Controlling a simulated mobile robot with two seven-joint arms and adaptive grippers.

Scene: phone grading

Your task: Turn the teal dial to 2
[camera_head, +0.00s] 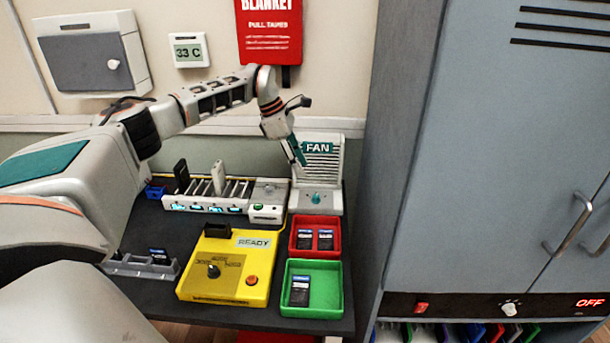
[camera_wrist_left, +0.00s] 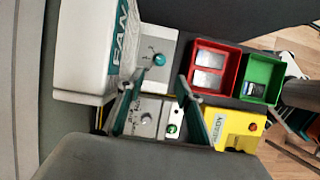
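The white fan unit (camera_head: 322,165) stands at the back right of the dark table, with a teal FAN label. The teal dial (camera_head: 316,198) is on the front of its base. In the left wrist view, the dial (camera_wrist_left: 159,60) lies just beyond the fingertips; its printed numbers are too small to read. My left gripper (camera_head: 299,154) is in front of the fan's left side, above the dial. In the left wrist view, the gripper (camera_wrist_left: 163,77) is open and empty, its two fingers apart, not touching the dial. My right gripper is not in view.
A white charging rack (camera_head: 205,194) with a grey knob stands left of the fan. The red tray (camera_head: 292,241), green tray (camera_head: 333,289) and yellow READY box (camera_head: 230,262) are in front. A grey cabinet (camera_head: 470,150) stands at the right.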

